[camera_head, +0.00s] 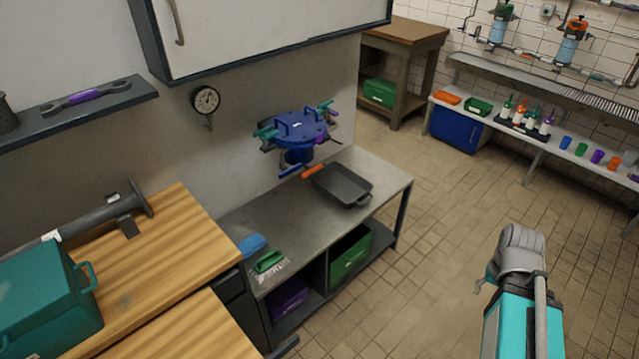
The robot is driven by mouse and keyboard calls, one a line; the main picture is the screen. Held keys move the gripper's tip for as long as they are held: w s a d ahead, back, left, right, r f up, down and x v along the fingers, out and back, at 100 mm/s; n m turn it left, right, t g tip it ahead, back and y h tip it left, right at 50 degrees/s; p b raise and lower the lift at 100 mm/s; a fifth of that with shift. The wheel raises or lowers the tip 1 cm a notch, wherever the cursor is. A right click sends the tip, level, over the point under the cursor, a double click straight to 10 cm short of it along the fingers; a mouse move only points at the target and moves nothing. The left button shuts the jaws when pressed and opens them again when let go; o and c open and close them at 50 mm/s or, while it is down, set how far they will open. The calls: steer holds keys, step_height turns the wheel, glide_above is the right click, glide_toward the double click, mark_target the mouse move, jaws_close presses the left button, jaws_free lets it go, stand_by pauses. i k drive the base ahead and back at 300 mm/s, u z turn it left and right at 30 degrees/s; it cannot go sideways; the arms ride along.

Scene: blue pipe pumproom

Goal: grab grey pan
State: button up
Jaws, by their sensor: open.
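The grey pan (343,187) is a shallow, dark grey rectangular tray with raised walls. It lies upright on the right part of the grey metal bench (285,217), close to the bench's right end. It looks empty and nothing covers it. Part of my arm shows at the lower right, over the floor and well apart from the pan. My gripper's fingers cannot be made out in this view.
A blue vise-like device (300,128) stands behind the pan, with an orange-handled tool (313,171) beside the pan. A green brush (270,262) lies at the bench's near end. A wall cabinet (265,30) overhangs the left. Tiled floor (430,220) to the right is clear.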

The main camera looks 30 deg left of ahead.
mark_target(345, 186)
steer(key=u, duration=0.5)
steer(key=i, duration=0.8)
steer(key=u, duration=0.6)
